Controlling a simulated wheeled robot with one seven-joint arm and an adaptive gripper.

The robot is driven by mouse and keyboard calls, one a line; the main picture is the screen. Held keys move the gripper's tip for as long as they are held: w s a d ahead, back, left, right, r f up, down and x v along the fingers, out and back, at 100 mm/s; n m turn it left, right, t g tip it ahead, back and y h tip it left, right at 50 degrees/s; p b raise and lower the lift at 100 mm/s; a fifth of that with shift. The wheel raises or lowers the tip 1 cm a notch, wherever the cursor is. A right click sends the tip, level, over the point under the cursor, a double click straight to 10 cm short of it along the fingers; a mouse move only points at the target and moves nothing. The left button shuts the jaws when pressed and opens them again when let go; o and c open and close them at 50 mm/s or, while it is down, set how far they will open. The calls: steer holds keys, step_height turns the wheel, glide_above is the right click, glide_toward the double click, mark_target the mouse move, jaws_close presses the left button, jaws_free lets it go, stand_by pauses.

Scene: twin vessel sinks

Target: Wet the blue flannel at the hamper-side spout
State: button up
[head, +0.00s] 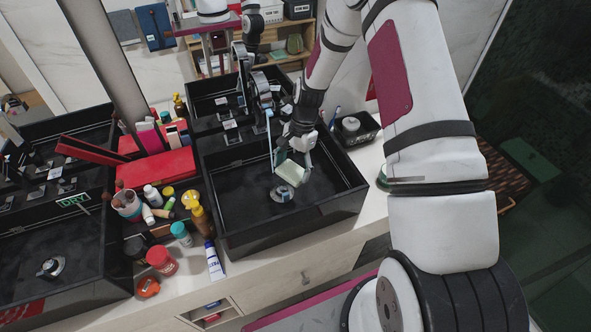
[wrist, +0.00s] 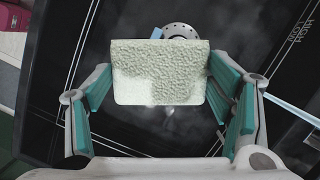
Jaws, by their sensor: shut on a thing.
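My gripper (head: 292,161) is over the right-hand black vessel sink (head: 335,207), its fingers on either side of a pale green-white textured pad (head: 293,173). The pad fills the space between the teal-lined fingers in the wrist view (wrist: 158,78), with its rough face toward the camera. It looks pale, not blue. It is above the basin floor, close to the round drain (head: 283,194). A dark tap (head: 262,92) stands behind the sink. A thin light-blue line drops below it beside my gripper; I cannot tell whether it is water. No clearly blue flannel shows in the basin.
A second black sink (head: 92,285) is at the left. Between the sinks stand a red box (head: 160,172), bottles and a cup of brushes (head: 128,205). A black tray (head: 355,128) sits right of the sink. A brown woven surface (head: 505,170) is at far right.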

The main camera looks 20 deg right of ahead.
steer(key=w+a+f+b, duration=0.1)
steer(key=w+b, duration=0.3)
steer(key=w, duration=0.4)
steer(key=shift+a+f+b, duration=0.3)
steer(key=shift+f+b, duration=0.05)
steer(key=shift+b, duration=0.05)
steer(key=shift+s, duration=0.2)
steer(key=shift+s+d+p, duration=0.25)
steer(key=shift+s+p, duration=0.5)
steer(key=shift+s, duration=0.55)
steer(key=shift+s+d+p, duration=0.3)
steer(key=shift+s+p, duration=0.4)
steer(key=shift+s, duration=0.55)
steer(key=shift+s+d+p, duration=0.25)
steer(key=shift+s+p, duration=0.5)
steer(key=shift+s, duration=0.55)
steer(key=shift+r, duration=0.1)
steer(key=s+d+r+p, duration=0.1)
steer(key=s+r+p, duration=0.2)
steer(key=s+r, duration=0.1)
steer(key=shift+s, duration=0.4)
steer(key=shift+w, duration=0.1)
